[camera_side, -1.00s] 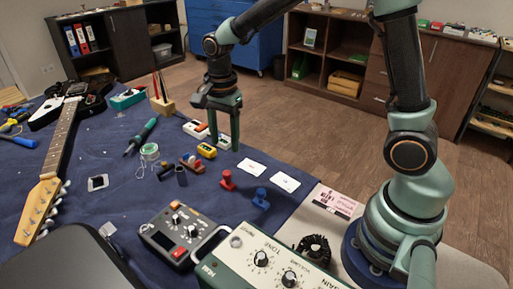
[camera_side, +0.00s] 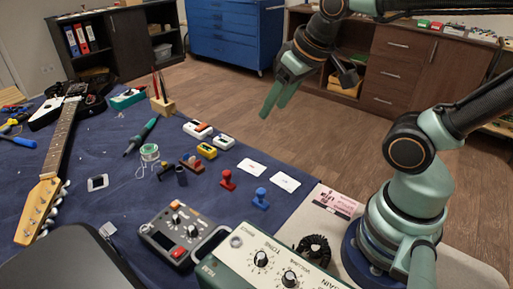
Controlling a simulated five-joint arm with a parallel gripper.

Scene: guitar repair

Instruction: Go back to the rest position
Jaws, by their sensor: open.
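My gripper (camera_side: 274,108) hangs in the air at the upper middle of the side view, over the floor beyond the table's edge. Its green fingers point down and to the left. It is open and holds nothing.
The blue-covered table (camera_side: 105,215) carries a guitar (camera_side: 57,150), a red stamp (camera_side: 227,180), a blue stamp (camera_side: 260,198), white cards (camera_side: 251,167), a yellow pedal (camera_side: 207,151), a grey pedal (camera_side: 178,233) and an amplifier (camera_side: 262,262). Cabinets (camera_side: 405,75) stand behind. The space around my gripper is clear.

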